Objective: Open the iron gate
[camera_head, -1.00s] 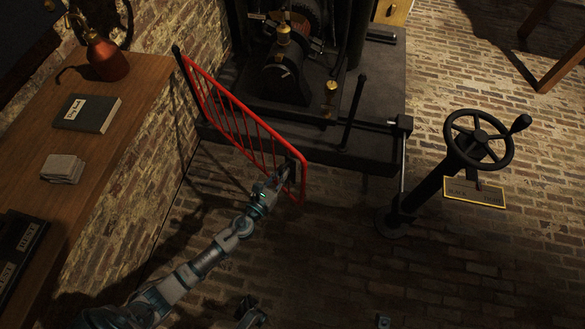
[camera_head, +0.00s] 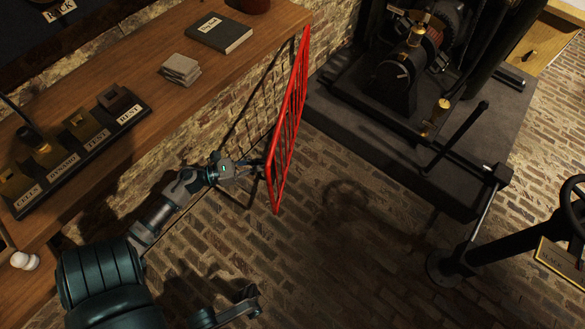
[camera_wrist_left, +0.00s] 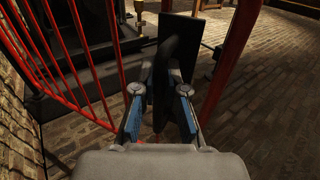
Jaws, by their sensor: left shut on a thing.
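The red iron gate (camera_head: 290,125) stands swung out from the machine, its far end by the workbench edge and its free end toward me. My left gripper (camera_head: 262,168) is at the gate's free end. In the left wrist view the gate's thin red bars (camera_wrist_left: 75,50) are on the left and its thicker red end bar (camera_wrist_left: 228,60) is on the right. A dark flat plate (camera_wrist_left: 178,40) stands between them. My left gripper (camera_wrist_left: 160,105) is shut on the gate at this plate; the exact contact is hard to see.
A wooden workbench (camera_head: 120,130) runs along the brick wall at left, with a book (camera_head: 218,33), cloths (camera_head: 181,69) and a labelled dark tray (camera_head: 110,140). The black machine (camera_head: 420,130) is at upper right. A handwheel stand (camera_head: 490,250) is at right. The brick floor between is clear.

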